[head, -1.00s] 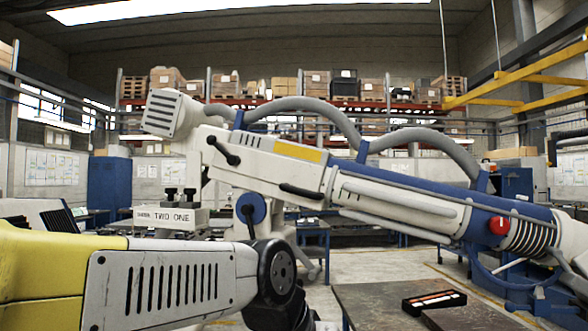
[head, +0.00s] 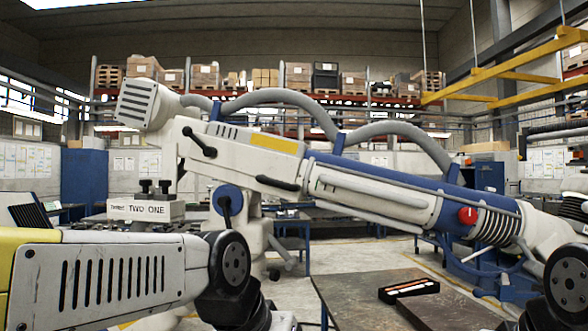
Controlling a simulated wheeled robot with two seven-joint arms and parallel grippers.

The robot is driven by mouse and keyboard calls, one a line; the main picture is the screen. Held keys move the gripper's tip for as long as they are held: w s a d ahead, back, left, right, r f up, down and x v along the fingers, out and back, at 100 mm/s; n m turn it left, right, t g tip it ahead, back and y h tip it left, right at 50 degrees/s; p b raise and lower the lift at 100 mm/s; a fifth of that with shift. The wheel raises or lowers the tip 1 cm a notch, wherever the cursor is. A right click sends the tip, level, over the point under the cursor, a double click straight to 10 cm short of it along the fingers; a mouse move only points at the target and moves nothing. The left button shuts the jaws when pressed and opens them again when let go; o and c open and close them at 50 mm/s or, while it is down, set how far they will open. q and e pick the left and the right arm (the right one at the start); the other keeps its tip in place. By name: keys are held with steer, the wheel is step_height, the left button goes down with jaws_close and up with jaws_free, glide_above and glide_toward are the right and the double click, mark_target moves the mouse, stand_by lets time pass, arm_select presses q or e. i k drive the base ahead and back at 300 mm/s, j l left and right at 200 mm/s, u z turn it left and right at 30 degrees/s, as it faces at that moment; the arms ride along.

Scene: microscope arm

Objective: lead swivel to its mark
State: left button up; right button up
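The microscope arm is a large white and blue jointed arm (head: 375,195) across the middle of the head view, with a slotted head (head: 144,104) at its upper left end. A red button (head: 467,215) sits near its ribbed right section. I cannot tell which part is the swivel or where a pointer stands against these marks. Links of my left arm fill the lower left, and a black joint that looks like my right arm shows at lower right. Neither gripper is in view.
A dark bench top (head: 360,305) at bottom right holds a black tray (head: 408,290) with light bars. Blue cabinets stand at left (head: 85,185) and right (head: 487,178). Shelves of boxes (head: 300,75) line the back. Open floor shows beyond the bench.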

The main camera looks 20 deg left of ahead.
mark_target(258, 230)
steer(key=j+z, duration=0.4)
steer(key=j, duration=0.2)
steer(key=j+z, duration=0.35)
steer(key=j, duration=0.25)
steer(key=k+l+z, duration=0.15)
steer(key=l, duration=0.2)
